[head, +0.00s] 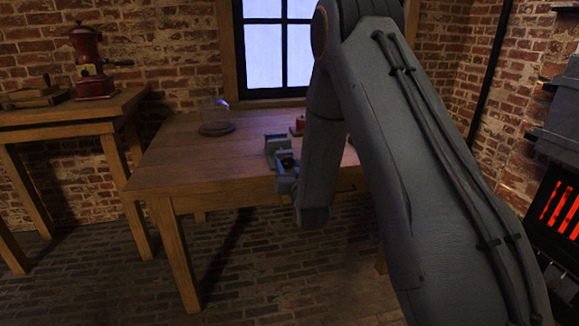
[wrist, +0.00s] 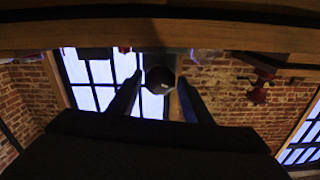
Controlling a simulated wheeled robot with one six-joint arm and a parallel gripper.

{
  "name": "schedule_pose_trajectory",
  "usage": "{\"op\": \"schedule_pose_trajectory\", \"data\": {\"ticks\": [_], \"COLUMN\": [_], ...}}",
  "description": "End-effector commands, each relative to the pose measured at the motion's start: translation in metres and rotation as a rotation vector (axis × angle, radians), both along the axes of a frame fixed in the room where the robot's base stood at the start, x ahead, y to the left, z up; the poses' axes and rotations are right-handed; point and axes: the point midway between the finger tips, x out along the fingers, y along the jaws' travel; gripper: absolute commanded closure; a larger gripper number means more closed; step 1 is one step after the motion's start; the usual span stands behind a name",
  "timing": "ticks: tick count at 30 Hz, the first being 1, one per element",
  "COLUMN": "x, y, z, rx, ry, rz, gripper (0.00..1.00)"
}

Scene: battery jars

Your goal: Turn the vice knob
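The blue-grey vice (head: 274,146) is mounted at the front edge of the wooden table in the head view, just left of my arm. In the wrist view, a dark, faceted round knob (wrist: 160,77) shows between the tips of the two fingers of my gripper (wrist: 160,82). The fingers are apart, one on each side of the knob, with a narrow gap visible at each side. I cannot tell how deep the knob sits between them. In the head view, my arm hides much of the area right of the vice.
The wooden table (head: 180,165) also carries a glass dome on a round base (head: 216,120) and a small red thing (head: 299,124). A side table (head: 60,118) with a red grinder (head: 91,65) stands at left. A stove with glowing red bars (head: 560,208) stands at right.

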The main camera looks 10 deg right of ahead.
Motion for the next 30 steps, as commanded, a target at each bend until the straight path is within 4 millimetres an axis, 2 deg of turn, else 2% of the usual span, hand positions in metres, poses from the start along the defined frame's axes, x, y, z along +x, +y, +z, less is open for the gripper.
{"op": "schedule_pose_trajectory", "data": {"ticks": [12, 14, 24, 30], "x": [-0.004, -0.009, -0.062, -0.077], "y": [0.0, 0.0, 0.0, 0.0], "z": [0.0, 0.0, 0.0, 0.0], "rx": [-0.001, -0.001, -0.001, -0.001], "ry": [0.001, 0.002, 0.001, 0.0], "rz": [0.0, 0.0, 0.0, 0.0], "gripper": [0.44, 0.44, 0.44, 0.44]}}
